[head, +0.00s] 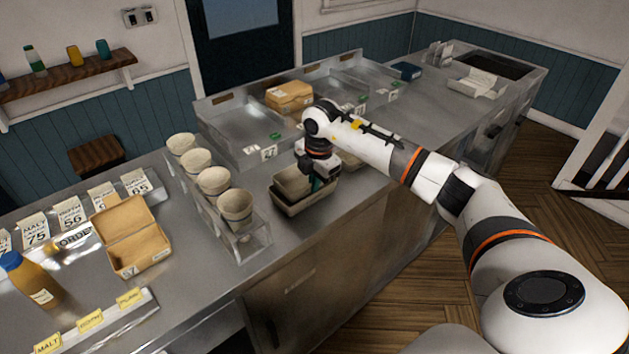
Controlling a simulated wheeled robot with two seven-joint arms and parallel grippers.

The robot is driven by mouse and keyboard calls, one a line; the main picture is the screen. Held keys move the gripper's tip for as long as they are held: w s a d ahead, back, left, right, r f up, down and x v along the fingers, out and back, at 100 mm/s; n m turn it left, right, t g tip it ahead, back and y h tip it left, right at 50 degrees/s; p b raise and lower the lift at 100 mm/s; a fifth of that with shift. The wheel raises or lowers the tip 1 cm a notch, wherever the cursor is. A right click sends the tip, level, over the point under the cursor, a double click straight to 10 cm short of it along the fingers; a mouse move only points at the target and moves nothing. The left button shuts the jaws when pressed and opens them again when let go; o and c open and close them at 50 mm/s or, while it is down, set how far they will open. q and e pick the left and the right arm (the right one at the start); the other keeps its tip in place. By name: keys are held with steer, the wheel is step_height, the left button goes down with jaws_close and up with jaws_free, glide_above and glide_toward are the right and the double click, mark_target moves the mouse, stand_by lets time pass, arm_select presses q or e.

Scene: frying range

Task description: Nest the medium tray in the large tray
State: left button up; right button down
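A beige-grey large tray (306,204) sits on the steel counter near its front edge, in the middle of the head view. A similar smaller tray, the medium tray (289,181), shows within or just above its left and back part. I cannot tell whether it rests fully inside. My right gripper (316,184) points down at the right side of the medium tray, over the large tray. Its fingertips are small and partly hidden, so its grip on the tray wall is unclear. My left gripper is out of view.
A rack of several cups (236,206) stands left of the trays. Behind are steel wells, one with a tan box (289,96). An open cardboard box (132,238) and a sauce bottle (30,281) are at the left. The counter's front edge is close to the trays.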

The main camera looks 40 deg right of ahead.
steer(key=c, duration=1.6)
jaws_free()
steer(key=shift+r, duration=0.1)
steer(key=shift+r, duration=0.3)
step_height(320, 180, up, 11)
steer(key=s+b, duration=0.1)
steer(key=b, duration=0.2)
steer(key=shift+s, duration=0.25)
